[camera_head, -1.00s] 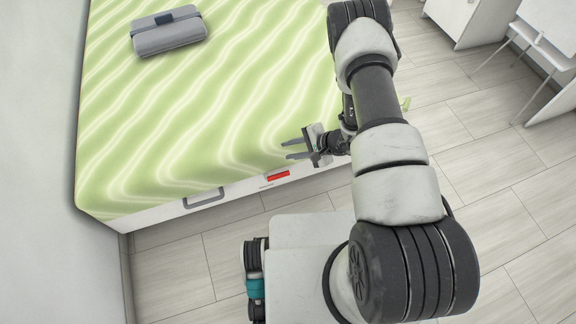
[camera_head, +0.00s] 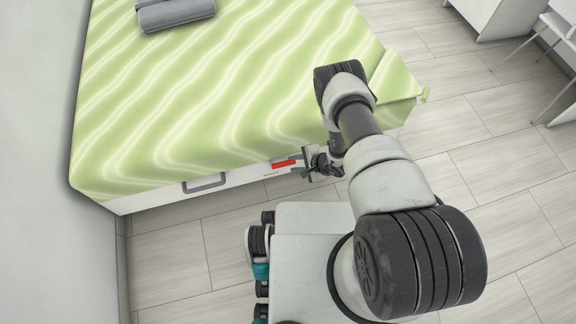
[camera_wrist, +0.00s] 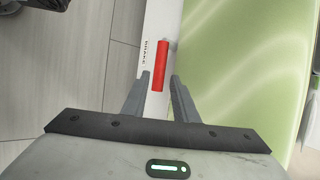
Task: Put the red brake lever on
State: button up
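The red brake lever (camera_head: 283,164) is a small red bar on the white side of the bed base, below the green cover. In the wrist view the red lever (camera_wrist: 160,66) lies ahead of and between my two fingers, next to the printed word "BRAKE". My gripper (camera_head: 299,164) is just right of the lever in the head view. In the wrist view my gripper (camera_wrist: 158,82) is open, with one finger on each side of the lever's near end. I cannot tell whether the fingers touch it.
The bed (camera_head: 215,100) has a green wavy cover, with a grey folded item (camera_head: 175,13) on top. A grey handle (camera_head: 204,183) is on the bed's side, left of the lever. Pale floor (camera_head: 500,200) is open at the right. White furniture (camera_head: 490,15) stands at the back right.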

aim_at(286, 163)
jog(key=b+x, duration=0.1)
jog(key=x, duration=0.4)
jog(key=shift+w+a+f+b, duration=0.15)
jog(key=shift+f+b, duration=0.15)
jog(key=shift+b, duration=0.05)
grip_shut()
